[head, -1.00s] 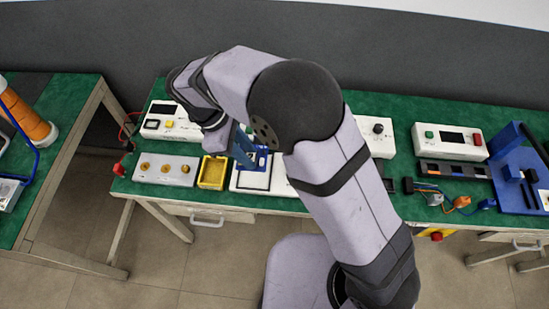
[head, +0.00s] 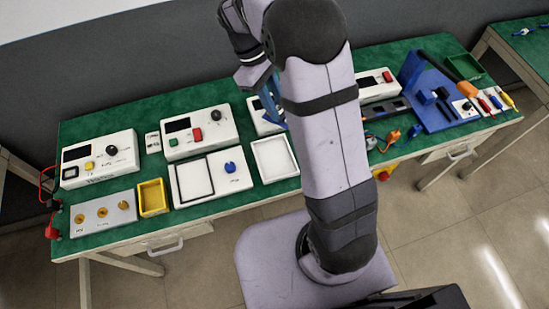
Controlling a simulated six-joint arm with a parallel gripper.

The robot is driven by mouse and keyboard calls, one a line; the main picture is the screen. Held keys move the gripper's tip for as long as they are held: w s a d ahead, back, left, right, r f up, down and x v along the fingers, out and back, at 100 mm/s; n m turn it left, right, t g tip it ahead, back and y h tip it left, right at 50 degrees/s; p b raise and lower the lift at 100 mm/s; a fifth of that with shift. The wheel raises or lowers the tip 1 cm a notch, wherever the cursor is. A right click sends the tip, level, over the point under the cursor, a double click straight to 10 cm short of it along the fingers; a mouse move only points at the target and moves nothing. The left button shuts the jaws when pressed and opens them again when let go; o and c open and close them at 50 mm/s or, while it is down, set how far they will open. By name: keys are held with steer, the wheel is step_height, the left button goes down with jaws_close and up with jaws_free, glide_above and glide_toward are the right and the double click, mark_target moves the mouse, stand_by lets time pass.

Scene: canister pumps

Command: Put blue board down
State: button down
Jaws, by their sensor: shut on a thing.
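My gripper (head: 262,82) is at the upper middle of the head view, raised above the green workbench. It is shut on the blue board (head: 271,106), which is tilted and held near a white box with a display. My arm hides part of the board, and the fingertips are hard to make out. A white panel with a black square frame and a blue knob (head: 212,177) lies at the front of the bench, left of the board. An empty white tray (head: 254,150) is just right of that panel.
White instrument boxes (head: 198,131) line the back of the bench. A yellow tray (head: 152,197) and a grey panel with several brass knobs (head: 103,213) are at front left. A blue stand (head: 431,95) is at right. My arm hides the bench's middle.

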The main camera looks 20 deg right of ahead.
steer(key=s+d+f+m+g+y, duration=0.1)
steer(key=s+d+m+y, duration=0.1)
steer(key=s+d+m, duration=0.3)
steer(key=w+a+f+m+t+y, duration=0.1)
steer(key=w+a+m+t+y, duration=0.15)
steer(key=m, duration=0.85)
steer(key=w+a+f+m+t+y, duration=0.1)
steer(key=a+m+t+y, duration=0.2)
steer(key=m, duration=0.8)
steer(key=shift+g, duration=0.65)
steer(key=shift+s+a+f, duration=0.1)
steer(key=shift+a+f, duration=0.05)
steer(key=shift+f, duration=1.55)
steer(key=shift+a+f, duration=0.15)
steer(key=shift+f, duration=1.5)
steer(key=shift+s+a+f, duration=0.1)
steer(key=shift+a+f, duration=0.05)
steer(key=shift+f, duration=1.55)
steer(key=shift+f, duration=0.1)
steer(key=c, duration=1.5)
jaws_free()
